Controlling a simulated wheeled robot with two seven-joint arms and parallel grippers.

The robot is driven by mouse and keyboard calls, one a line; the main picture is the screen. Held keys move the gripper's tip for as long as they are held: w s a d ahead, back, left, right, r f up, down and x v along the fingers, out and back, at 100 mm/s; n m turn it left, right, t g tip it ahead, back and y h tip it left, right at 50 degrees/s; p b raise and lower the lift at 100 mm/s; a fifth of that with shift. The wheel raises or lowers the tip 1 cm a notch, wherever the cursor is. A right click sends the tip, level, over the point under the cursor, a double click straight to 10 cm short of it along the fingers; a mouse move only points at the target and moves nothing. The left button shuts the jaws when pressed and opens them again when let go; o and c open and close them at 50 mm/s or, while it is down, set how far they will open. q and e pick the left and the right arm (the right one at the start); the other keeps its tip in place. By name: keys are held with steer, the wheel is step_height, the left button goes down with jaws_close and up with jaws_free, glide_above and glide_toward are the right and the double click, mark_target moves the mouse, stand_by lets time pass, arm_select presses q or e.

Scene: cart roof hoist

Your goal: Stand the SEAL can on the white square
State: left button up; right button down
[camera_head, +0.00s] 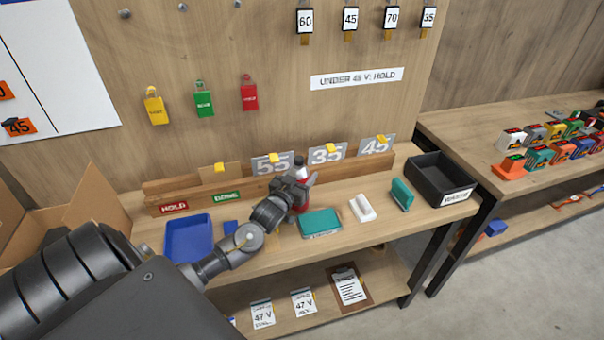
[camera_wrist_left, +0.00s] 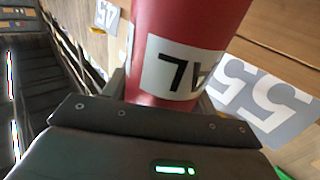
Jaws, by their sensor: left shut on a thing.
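A red can (camera_head: 301,197) with a dark top stands roughly upright at the middle of the bench. My left gripper (camera_head: 296,190) is shut on it and hides part of its side. In the left wrist view the red can (camera_wrist_left: 185,30) fills the space between the fingers. Its white label (camera_wrist_left: 178,68) shows upside-down letters that look like the end of SEAL. I cannot tell whether the can's base touches the bench. I cannot make out a flat white square. My right gripper is not in view.
A teal box (camera_head: 320,223), a white block (camera_head: 362,208) and a teal stapler-like thing (camera_head: 402,195) lie right of the can. A blue tray (camera_head: 188,238) is at left and a black bin (camera_head: 441,180) at right. A wooden rail (camera_head: 225,192) with number cards runs behind.

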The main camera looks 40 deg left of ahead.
arm_select(q)
steer(key=shift+f, duration=0.1)
steer(key=o, duration=1.2)
